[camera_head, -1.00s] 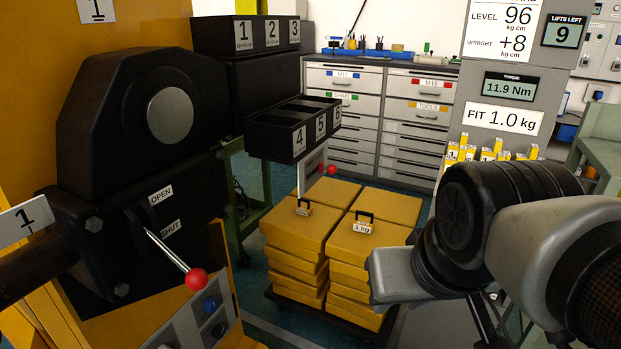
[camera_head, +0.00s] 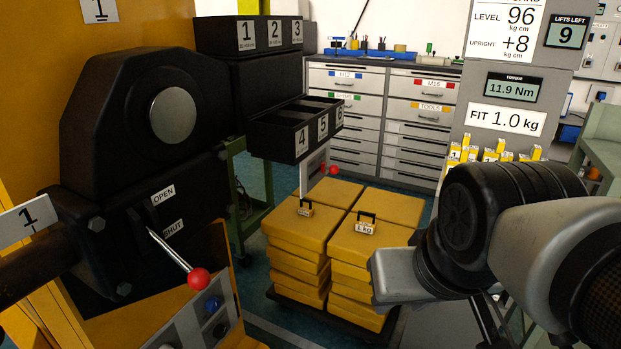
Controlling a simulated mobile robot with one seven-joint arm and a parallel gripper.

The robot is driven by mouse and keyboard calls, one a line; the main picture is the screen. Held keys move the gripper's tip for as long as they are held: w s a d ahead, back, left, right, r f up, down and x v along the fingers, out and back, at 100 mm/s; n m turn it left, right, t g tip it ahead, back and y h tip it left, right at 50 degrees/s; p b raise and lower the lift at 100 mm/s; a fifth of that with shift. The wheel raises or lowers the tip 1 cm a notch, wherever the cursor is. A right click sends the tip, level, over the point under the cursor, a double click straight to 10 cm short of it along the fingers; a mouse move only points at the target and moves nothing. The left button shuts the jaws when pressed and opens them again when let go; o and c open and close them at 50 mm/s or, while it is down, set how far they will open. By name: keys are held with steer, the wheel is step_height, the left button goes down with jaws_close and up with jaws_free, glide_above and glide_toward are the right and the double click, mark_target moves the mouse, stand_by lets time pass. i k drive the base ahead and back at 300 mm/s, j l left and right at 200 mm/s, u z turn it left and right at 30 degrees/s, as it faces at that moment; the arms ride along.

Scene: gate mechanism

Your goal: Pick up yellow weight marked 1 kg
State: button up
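A small tag or weight with a black handle, marked 1 kg (camera_head: 365,227), sits on top of the right front yellow stack. It looks upright, and nothing touches it from above. Several small yellow weights (camera_head: 492,153) stand in a row below the FIT 1.0 kg sign, partly hidden behind my arm. My arm's black and grey links fill the lower right, beside the right stack. I cannot make out any gripper fingertips.
Yellow stacks (camera_head: 335,232) stand on a dark low cart (camera_head: 345,322). A lever with a red knob (camera_head: 198,279) juts from the black gate housing (camera_head: 130,130). Grey drawers (camera_head: 345,115) stand behind. Open air lies above the stacks.

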mark_target(366, 226)
steer(key=i+z, duration=0.3)
steer(key=i, duration=0.35)
steer(key=i+j+z, duration=0.15)
steer(key=i+z, duration=0.2)
steer(key=i, duration=0.3)
